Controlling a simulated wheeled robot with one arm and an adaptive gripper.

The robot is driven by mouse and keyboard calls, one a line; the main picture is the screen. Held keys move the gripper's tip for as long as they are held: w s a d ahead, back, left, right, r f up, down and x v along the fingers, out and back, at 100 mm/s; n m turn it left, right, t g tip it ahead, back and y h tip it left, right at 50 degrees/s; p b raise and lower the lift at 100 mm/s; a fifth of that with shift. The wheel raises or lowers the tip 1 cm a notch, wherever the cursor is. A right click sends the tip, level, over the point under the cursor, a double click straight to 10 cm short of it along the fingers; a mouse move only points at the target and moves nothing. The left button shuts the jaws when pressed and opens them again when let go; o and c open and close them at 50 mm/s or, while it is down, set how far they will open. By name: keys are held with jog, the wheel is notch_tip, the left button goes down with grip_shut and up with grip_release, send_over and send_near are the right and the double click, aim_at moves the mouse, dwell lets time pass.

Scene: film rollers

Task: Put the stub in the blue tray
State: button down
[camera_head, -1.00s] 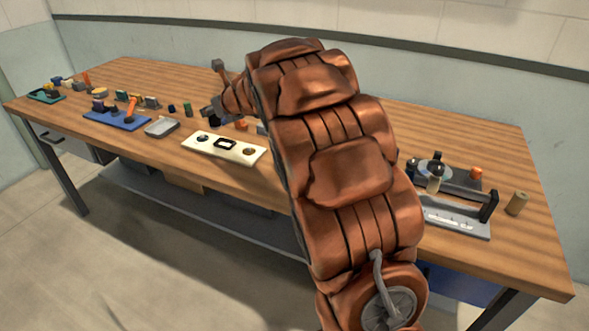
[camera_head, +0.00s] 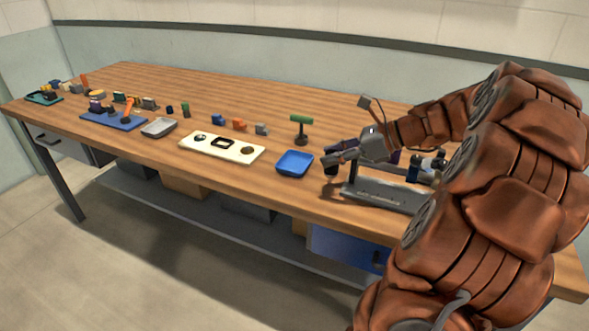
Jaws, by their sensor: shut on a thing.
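The blue tray (camera_head: 294,173) lies on the bench just right of the long white plate, and it looks empty. My gripper (camera_head: 335,160) is right of the tray, low over the bench, and its fingers point left. It is shut on a small dark cylinder (camera_head: 331,169) at its fingertips, which looks like the stub. Fingers cover part of the cylinder. I cannot tell whether its lower end touches the bench.
A grey fixture (camera_head: 382,195) stands right below my gripper. A green-topped post (camera_head: 301,128) stands behind the tray. The white plate (camera_head: 221,148), a grey tray (camera_head: 159,128) and a blue mat (camera_head: 113,121) lie to the left. The bench behind the post is clear.

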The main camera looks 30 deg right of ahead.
jog(key=shift+s, duration=0.6)
jog(key=w, duration=0.4)
jog(key=w+f, duration=0.1)
jog(key=w, duration=0.4)
jog(key=w+b, duration=0.1)
jog(key=w, duration=0.4)
jog(key=shift+a+f, duration=0.3)
jog(key=shift+f, duration=0.05)
jog(key=shift+w, duration=0.7)
notch_tip(320, 180, down, 4)
jog(key=shift+w+r+b, duration=0.1)
jog(key=shift+r+b, duration=0.15)
jog(key=shift+b, duration=0.2)
jog(key=c, duration=0.8)
grip_release()
jog(key=shift+f, duration=0.1)
jog(key=shift+o, duration=0.2)
